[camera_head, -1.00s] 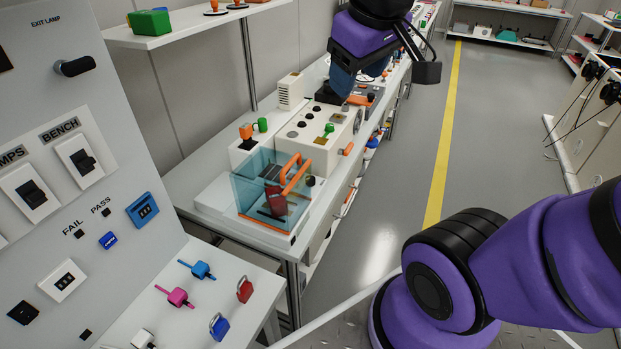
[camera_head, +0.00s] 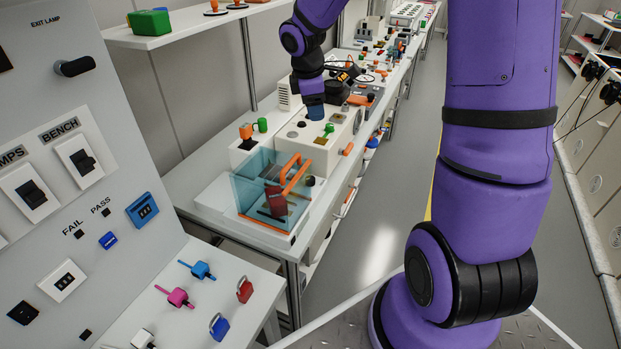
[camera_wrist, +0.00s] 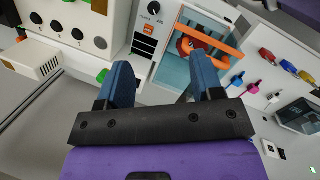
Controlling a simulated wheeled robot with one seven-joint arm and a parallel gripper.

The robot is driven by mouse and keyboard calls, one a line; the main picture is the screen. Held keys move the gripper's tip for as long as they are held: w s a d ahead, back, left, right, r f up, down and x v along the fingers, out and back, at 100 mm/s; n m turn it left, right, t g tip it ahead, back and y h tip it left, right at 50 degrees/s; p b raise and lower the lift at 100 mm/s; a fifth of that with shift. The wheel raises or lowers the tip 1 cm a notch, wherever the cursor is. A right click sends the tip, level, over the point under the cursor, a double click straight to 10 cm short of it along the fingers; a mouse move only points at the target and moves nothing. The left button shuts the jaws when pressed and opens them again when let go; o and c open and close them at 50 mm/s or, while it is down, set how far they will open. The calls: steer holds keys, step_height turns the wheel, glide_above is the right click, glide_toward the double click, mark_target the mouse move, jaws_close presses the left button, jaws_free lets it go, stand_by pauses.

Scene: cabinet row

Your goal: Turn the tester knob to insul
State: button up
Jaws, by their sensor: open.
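My gripper (camera_head: 314,107) has blue fingers and hangs over the white instrument box (camera_head: 342,146) on the bench. In the wrist view the two fingers of my gripper (camera_wrist: 163,68) are wide apart with nothing between them. A black round knob (camera_wrist: 155,8) with a small label beneath it shows beyond the fingertips. Several more dark round knobs or buttons sit on the white box (camera_wrist: 68,14) at the upper left of that view. No "insul" marking is readable, and I cannot tell which knob is the tester's.
A clear blue-tinted case (camera_head: 252,192) with an orange handle (camera_head: 294,171) stands at the near end of the bench. Orange and green knobs stick up from the boxes. A grey panel (camera_head: 75,190) with switches is at left. The floor aisle is at right.

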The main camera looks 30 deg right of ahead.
steer(key=w+d+f+n+y, duration=0.1)
steer(key=w+f+n, duration=0.1)
steer(key=f, duration=0.8)
steer(key=w+d+f+n, duration=0.1)
steer(key=w+f+n, duration=0.1)
steer(key=f, duration=0.8)
steer(key=w+d+f+n+g+y, duration=0.1)
steer(key=w+f, duration=0.3)
steer(key=f, duration=0.7)
steer(key=shift+d+f+n+y, duration=0.1)
steer(key=shift+d+n+y, duration=0.2)
steer(key=shift+n, duration=0.3)
steer(key=c, duration=0.9)
